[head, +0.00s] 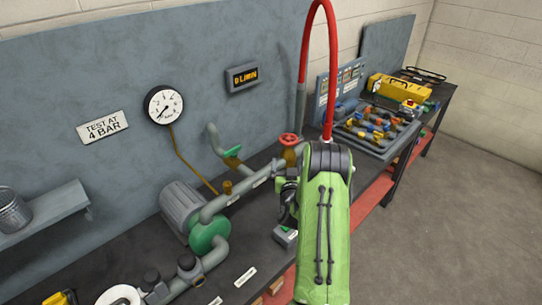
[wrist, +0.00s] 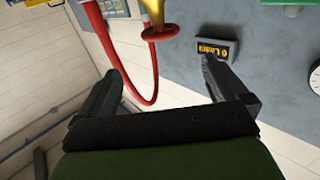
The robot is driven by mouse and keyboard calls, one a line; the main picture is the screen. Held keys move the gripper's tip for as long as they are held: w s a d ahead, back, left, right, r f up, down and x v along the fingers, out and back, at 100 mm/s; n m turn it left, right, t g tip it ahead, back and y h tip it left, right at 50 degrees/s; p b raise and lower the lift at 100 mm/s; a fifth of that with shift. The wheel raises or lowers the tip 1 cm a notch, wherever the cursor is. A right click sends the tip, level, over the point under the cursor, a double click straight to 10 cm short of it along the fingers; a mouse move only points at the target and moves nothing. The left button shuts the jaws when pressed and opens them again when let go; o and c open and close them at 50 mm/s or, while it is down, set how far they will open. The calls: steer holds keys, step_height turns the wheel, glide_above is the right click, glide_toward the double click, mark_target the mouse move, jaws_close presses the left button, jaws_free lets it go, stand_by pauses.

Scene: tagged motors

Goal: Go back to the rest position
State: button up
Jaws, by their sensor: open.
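My gripper (wrist: 160,78) shows in the wrist view with its two dark fingers spread apart. Nothing is held between them; the pale block wall and a loop of red hose (wrist: 150,95) lie behind the gap.
The bench (head: 245,255) carries a grey motor (head: 181,204), pipes and a red valve wheel (head: 290,139). A tool tray (head: 372,147) and a yellow toolbox (head: 388,91) stand further back. A gauge (head: 164,105) hangs on the panel. The floor at right is clear.

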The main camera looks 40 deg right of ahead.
steer(key=w+a+r+n+t+y, duration=0.1)
steer(key=w+a+r+n+y, duration=0.45)
steer(key=a+r, duration=0.55)
steer(key=s+a+r+n+g+y, duration=0.1)
steer(key=a+y, duration=0.1)
steer(key=a, duration=0.4)
steer(key=s+a+r+n+g+y, duration=0.1)
steer(key=s+a+y, duration=0.1)
steer(key=a, duration=0.5)
steer(key=s+a+r+n+g+y, duration=0.1)
steer(key=s+a+r+g, duration=0.1)
steer(key=s+a, duration=0.4)
steer(key=s+a+r+g+y, duration=0.1)
steer(key=s+a, duration=0.3)
steer(key=s, duration=0.4)
steer(key=s+a+g, duration=0.1)
steer(key=s+g, duration=0.1)
steer(key=s, duration=0.5)
steer(key=s+a+f+g+b, duration=0.1)
steer(key=s, duration=0.7)
steer(key=shift+s+a+f+g, duration=0.2)
steer(key=shift+a+f+g, duration=0.05)
steer(key=shift+a+g, duration=0.15)
steer(key=shift+y, duration=0.25)
